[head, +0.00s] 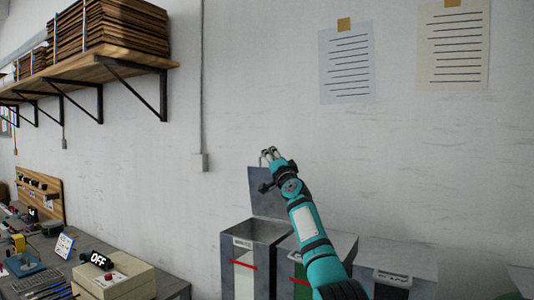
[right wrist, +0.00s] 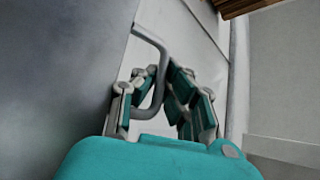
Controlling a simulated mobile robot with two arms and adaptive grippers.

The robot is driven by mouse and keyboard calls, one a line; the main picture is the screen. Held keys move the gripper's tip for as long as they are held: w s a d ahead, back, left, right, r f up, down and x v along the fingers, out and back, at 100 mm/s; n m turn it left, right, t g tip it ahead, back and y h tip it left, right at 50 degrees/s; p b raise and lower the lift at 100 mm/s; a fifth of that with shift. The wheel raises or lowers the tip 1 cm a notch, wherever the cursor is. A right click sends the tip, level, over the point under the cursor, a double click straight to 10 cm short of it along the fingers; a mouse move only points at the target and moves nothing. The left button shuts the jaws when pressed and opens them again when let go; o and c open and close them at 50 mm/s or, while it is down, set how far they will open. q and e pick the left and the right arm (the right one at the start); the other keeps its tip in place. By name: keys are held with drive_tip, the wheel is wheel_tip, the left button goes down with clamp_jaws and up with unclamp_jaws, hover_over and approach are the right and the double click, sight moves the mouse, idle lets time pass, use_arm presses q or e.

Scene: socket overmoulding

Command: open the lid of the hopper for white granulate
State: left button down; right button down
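The hopper for white granulate (head: 231,260) stands against the wall in the head view, with a label and a white window crossed by a red line. Its grey lid (head: 264,180) is raised, nearly upright against the wall, and the top of the hopper is open. My right gripper (head: 267,154) is at the top edge of this lid. In the right wrist view, the lid (right wrist: 60,60) fills the left side, and its grey loop handle (right wrist: 161,62) runs between the fingertips (right wrist: 161,72), which are closed in on it. My left gripper is not in view.
A hopper with a green window (head: 298,275) stands to the right, partly behind my right arm. Another closed hopper with a handle (head: 393,279) is beyond it. A workbench with a control box (head: 115,282) is at left. A shelf (head: 85,68) with stacked boards hangs above.

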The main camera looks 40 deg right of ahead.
drive_tip(key=shift+w+d+g, duration=0.1)
drive_tip(key=shift+d+g, duration=0.2)
drive_tip(key=shift+d, duration=0.05)
drive_tip(key=shift+f, duration=0.1)
drive_tip(key=c, duration=1.8)
unclamp_jaws()
drive_tip(key=o, duration=0.4)
drive_tip(key=shift+d+f, duration=0.15)
drive_tip(key=shift+d, duration=0.3)
drive_tip(key=shift+w+a, duration=0.1)
drive_tip(key=shift+a, duration=0.15)
